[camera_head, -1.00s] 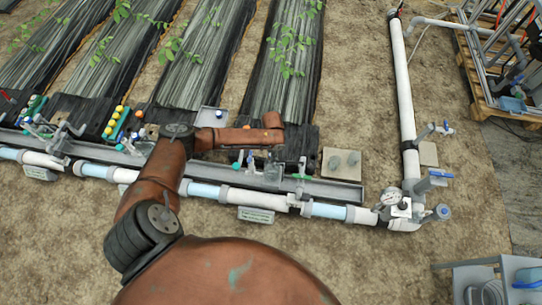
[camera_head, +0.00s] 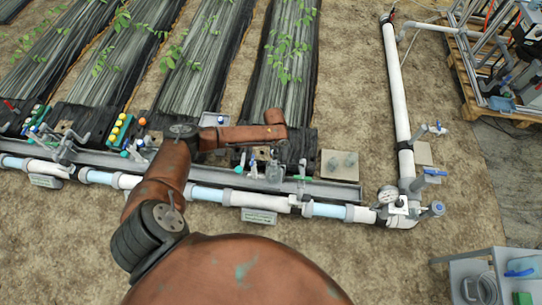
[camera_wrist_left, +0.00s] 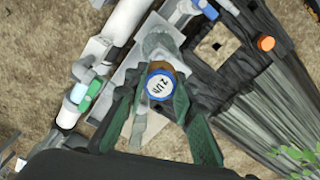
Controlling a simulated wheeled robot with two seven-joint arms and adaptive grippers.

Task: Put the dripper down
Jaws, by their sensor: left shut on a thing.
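The dripper (camera_wrist_left: 160,85) shows in the left wrist view as a round cap with a blue ring, a white face and dark lettering, on a brown body. My left gripper (camera_wrist_left: 164,96) is shut on it, its dark green fingers on either side. A grey fitting and pale rail lie behind the dripper; whether it touches them I cannot tell. In the head view my left gripper (camera_head: 268,166) hangs over the grey trough (camera_head: 330,188) at the foot of the right-hand bed; the dripper is not clear there. My right gripper is not in view.
White and clear pipe (camera_head: 205,193) with valves runs along the trough. Racks of yellow (camera_head: 121,127) and mixed-colour caps (camera_head: 36,118) stand to the left. A gauge (camera_head: 388,195) stands right.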

